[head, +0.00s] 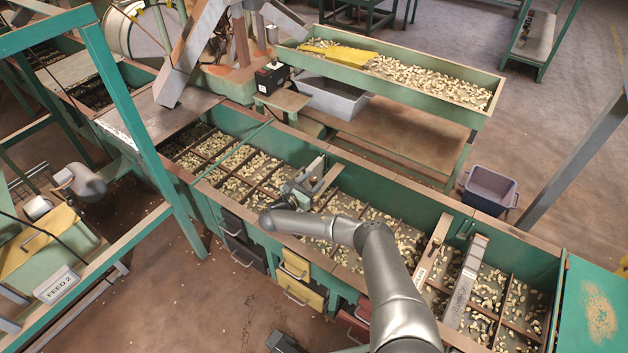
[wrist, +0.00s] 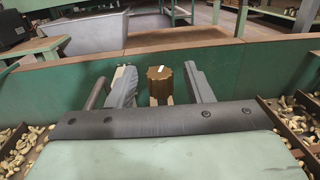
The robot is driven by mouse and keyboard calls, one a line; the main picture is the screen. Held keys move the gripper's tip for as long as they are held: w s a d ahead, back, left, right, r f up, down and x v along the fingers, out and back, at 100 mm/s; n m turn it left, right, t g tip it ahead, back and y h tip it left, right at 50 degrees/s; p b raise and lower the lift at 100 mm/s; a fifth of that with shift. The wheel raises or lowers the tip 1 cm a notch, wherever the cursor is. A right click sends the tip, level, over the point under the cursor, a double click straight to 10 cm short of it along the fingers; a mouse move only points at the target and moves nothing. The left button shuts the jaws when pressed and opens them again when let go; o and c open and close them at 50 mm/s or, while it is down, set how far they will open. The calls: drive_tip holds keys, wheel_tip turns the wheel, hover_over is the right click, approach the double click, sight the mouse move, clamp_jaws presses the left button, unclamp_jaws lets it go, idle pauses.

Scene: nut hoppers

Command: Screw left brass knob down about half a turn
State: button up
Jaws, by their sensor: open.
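A brass knob (wrist: 160,84) with a fluted rim and a white mark on its top shows in the wrist view. It stands upright in front of the green hopper wall. My gripper (wrist: 158,72) is open, with one finger to the left of the knob and one to its right. I cannot pick out the knob there; my gripper and arm cover that spot.
The long green hopper (head: 225,150) holds nuts in divided bays. A wooden board (head: 433,250) and a metal bar (head: 466,282) lie across its right part. Yellow drawers (head: 300,293) are below the near side. A raised nut tray (head: 480,105) stands behind.

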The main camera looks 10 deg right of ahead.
drive_tip(key=b+v, duration=0.1)
drive_tip(key=v, duration=0.5)
drive_tip(key=shift+s+a, duration=0.15)
drive_tip(key=shift+c, duration=0.3)
drive_tip(key=shift+r, duration=0.25)
drive_tip(key=w+d+r+n+t+y+b, duration=0.2)
drive_tip(key=w+r+n+t+y+b, duration=0.25)
drive_tip(key=r+n+t+y, duration=0.8)
drive_tip(key=n+g+y+b, duration=0.55)
drive_tip(key=g+y, duration=0.45)
drive_tip(key=y, duration=0.3)
approach(311, 183)
drive_tip(key=x, duration=0.6)
drive_tip(key=d+r+b+x, duration=0.1)
drive_tip(key=x, duration=0.3)
drive_tip(key=shift+w, duration=0.45)
